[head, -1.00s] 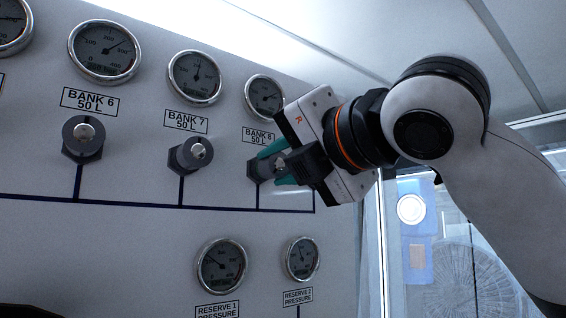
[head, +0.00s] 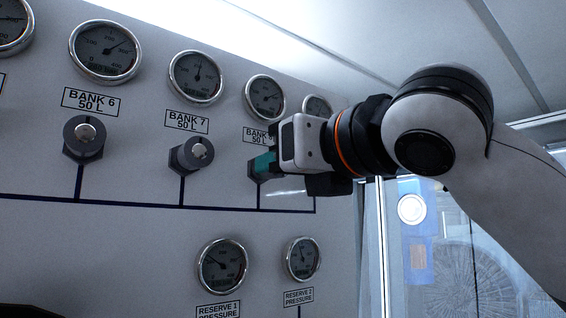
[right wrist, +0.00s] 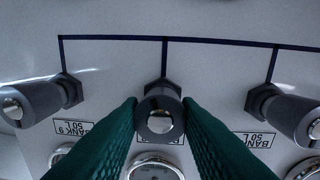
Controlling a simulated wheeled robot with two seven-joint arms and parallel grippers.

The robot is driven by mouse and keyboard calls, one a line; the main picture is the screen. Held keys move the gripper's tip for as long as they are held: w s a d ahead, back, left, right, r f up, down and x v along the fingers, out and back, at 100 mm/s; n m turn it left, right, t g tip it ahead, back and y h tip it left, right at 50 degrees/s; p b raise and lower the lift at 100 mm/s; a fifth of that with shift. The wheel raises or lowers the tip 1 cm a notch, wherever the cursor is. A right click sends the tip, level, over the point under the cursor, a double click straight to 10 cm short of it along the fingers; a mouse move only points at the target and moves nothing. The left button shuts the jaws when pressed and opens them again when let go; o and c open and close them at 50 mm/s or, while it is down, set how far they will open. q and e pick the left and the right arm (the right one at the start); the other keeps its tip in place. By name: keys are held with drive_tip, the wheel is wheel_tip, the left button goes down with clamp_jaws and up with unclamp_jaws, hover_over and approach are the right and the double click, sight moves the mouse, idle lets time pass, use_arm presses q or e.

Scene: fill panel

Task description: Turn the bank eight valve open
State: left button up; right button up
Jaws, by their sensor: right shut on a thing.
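The bank eight valve is a dark grey knob with a silver centre, under the partly covered bank 8 label (head: 256,136). In the head view my right gripper (head: 264,163) covers most of it. In the right wrist view the bank eight valve knob (right wrist: 160,112) sits between the two green fingertips, which press on its left and right sides. My right gripper (right wrist: 160,110) is shut on this knob. The gauge above it (head: 265,97) shows in the head view. My left gripper is not in view.
The bank 7 valve (head: 191,154) and bank 6 valve (head: 84,138) stand out from the panel to the left. In the right wrist view neighbouring knobs (right wrist: 40,100) flank the gripper. Reserve gauges (head: 221,266) sit lower on the panel.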

drive_tip(key=shift+a+f+n, duration=0.1)
drive_tip(key=shift+f+n, duration=0.05)
drive_tip(key=shift+n, duration=2.05)
drive_tip(key=shift+f+n, duration=0.1)
drive_tip(key=shift+n, duration=2.1)
drive_tip(key=shift+f+n+y, duration=0.1)
drive_tip(key=shift+n+y, duration=0.2)
drive_tip(key=o, duration=1)
drive_tip(key=shift+c, duration=0.2)
drive_tip(key=shift+r, duration=0.2)
drive_tip(key=b+v, duration=0.1)
drive_tip(key=v, duration=1.1)
